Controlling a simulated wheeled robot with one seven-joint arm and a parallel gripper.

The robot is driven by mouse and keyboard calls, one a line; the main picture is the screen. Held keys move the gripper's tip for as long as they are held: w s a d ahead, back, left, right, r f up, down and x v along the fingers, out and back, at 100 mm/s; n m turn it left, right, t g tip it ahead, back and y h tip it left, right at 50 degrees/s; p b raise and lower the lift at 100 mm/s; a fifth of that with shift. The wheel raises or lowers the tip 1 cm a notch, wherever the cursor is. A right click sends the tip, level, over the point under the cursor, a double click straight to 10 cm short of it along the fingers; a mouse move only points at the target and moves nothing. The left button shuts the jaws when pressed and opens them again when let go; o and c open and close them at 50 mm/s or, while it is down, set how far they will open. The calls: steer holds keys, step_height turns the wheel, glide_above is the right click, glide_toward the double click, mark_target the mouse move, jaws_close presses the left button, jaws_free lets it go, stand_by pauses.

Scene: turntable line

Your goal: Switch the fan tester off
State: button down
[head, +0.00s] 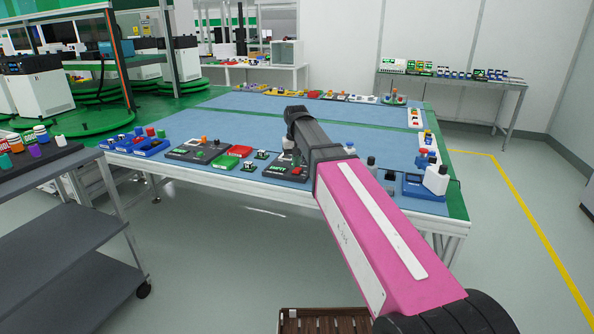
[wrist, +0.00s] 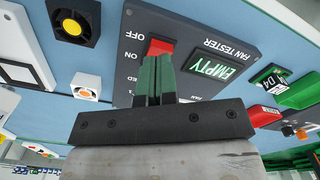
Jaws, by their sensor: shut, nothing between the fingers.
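The fan tester (wrist: 215,35) is a dark grey panel, upside down in the wrist view, with a green display (wrist: 217,67) reading EMPTY. Its red rocker switch (wrist: 160,46) sits beside the OFF and ON labels. My gripper (wrist: 155,63) is shut and empty, its green fingertips right at the switch and covering part of it. I cannot tell whether they touch it or which way the rocker is tipped. In the head view the tester (head: 285,175) lies near the table's front edge, partly hidden by my arm.
A small black fan (wrist: 75,22) lies beside the tester on the blue table mat (head: 225,123). A blue device with a white bottle (head: 436,180) stands at the table's right corner. A grey cart (head: 60,200) stands at left.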

steer(key=shift+f, duration=0.9)
stand_by(0.5)
steer(key=shift+r, duration=3.55)
steer(key=shift+s, duration=0.1)
